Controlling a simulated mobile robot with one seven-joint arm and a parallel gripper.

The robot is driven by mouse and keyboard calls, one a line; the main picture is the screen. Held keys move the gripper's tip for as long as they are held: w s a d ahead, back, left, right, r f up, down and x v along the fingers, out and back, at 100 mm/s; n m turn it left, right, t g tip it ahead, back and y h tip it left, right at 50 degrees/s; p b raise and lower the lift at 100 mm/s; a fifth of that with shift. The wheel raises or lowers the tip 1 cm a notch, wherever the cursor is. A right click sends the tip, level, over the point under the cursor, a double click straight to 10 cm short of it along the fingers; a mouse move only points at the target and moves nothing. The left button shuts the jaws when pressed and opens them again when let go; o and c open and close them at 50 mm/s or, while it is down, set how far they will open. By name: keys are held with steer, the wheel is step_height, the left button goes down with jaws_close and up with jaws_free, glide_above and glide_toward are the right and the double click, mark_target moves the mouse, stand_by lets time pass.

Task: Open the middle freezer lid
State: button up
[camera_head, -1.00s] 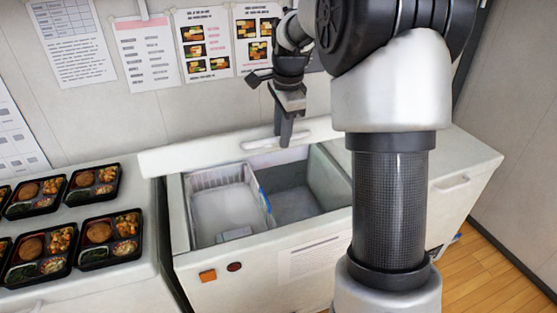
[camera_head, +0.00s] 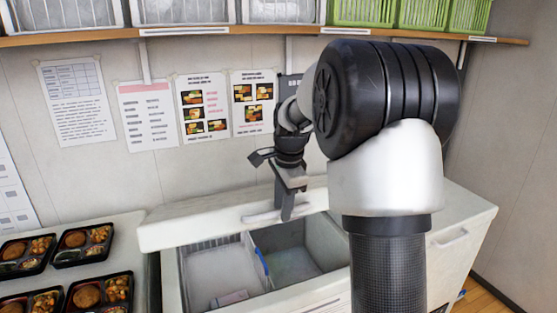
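The middle freezer (camera_head: 170,285) stands open. Its white lid (camera_head: 185,228) is at the back of the opening, near the wall. A pale handle strip (camera_head: 262,215) runs along the lid. Inside the freezer are a white wire basket (camera_head: 205,245) on the left and a grey, empty-looking compartment (camera_head: 300,262) on the right. My gripper (camera_head: 287,213) points down at the lid's handle strip, with its tips at or just in front of it. I cannot tell whether it touches the handle or how far its fingers are apart. My arm hides the freezer's right end.
Filled bento trays (camera_head: 82,245) sit on the white counter at left. A wooden shelf (camera_head: 215,36) with white and green baskets (camera_head: 362,12) runs above. Paper sheets (camera_head: 75,102) hang on the wall. A white cabinet top (camera_head: 460,212) with a handle lies at right.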

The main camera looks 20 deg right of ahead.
steer(key=w+r+p, duration=0.2)
steer(key=r, duration=0.7)
steer(key=w+r+p, duration=0.3)
steer(key=r, duration=0.6)
stand_by(1.0)
steer(key=shift+a+r, duration=0.1)
